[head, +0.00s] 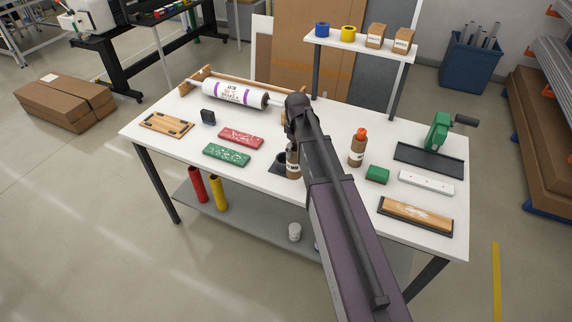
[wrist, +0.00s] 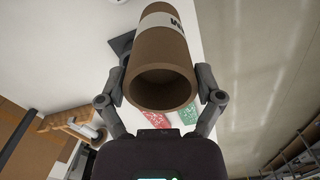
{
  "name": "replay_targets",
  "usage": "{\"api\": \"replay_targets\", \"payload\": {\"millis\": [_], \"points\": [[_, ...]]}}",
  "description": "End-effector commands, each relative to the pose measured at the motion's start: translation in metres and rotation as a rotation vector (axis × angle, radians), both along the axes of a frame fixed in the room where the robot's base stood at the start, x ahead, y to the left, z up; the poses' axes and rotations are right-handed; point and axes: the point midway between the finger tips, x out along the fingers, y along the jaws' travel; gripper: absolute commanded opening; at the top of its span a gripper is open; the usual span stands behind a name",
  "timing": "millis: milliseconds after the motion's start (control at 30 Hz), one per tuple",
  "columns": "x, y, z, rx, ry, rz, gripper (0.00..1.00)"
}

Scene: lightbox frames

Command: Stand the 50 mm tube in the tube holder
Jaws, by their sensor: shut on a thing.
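My gripper (head: 293,146) is shut on a brown cardboard tube with a white label (head: 292,163). In the wrist view the fingers of my gripper (wrist: 161,88) press on both sides of the tube (wrist: 163,55), whose open end faces the camera. The tube looks roughly upright in the head view, partly hidden by my arm. A dark holder (head: 280,158) with a round part stands beside the tube, to its left. A dark piece, probably that holder, shows beside the tube in the wrist view (wrist: 122,45). I cannot tell whether the tube's lower end touches anything.
A red patterned block (head: 240,138) and a green one (head: 226,155) lie left on the white table (head: 165,112). A large white roll (head: 235,94) lies behind.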

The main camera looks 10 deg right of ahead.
Motion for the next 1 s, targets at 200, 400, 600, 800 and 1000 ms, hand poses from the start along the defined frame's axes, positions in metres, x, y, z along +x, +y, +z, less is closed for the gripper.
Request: {"api": "replay_targets", "payload": {"millis": [200, 400, 600, 800, 1000], "points": [[0.060, 0.006, 0.025, 0.000, 0.000, 0.000, 0.24], [0.095, 0.011, 0.037, 0.000, 0.000, -0.001, 0.24], [0.107, 0.014, 0.040, 0.000, 0.000, -0.002, 0.24], [0.106, 0.013, 0.039, 0.000, 0.000, -0.002, 0.24], [0.106, 0.013, 0.038, 0.000, 0.000, -0.002, 0.24]]}}
